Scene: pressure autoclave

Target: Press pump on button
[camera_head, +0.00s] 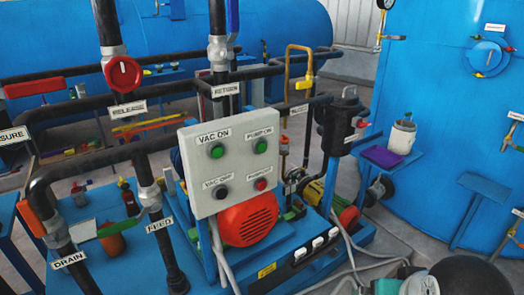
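The pump on button (260,146) is a green button under the "PUMP ON" label, at the upper right of a light grey control box (238,170). The green vac on button (217,151) is to its left. A red button (261,184) sits below it, and a dark button (221,193) is at the lower left of the box. The box face is unobstructed. No gripper fingers can be made out in the head view, and nothing touches the buttons.
Dark pipes with a red release valve (123,74) stand left of the box. A red motor (248,220) is below it. A black canister (341,125) and a blue tank (450,130) are to the right. Cables cross the floor in front.

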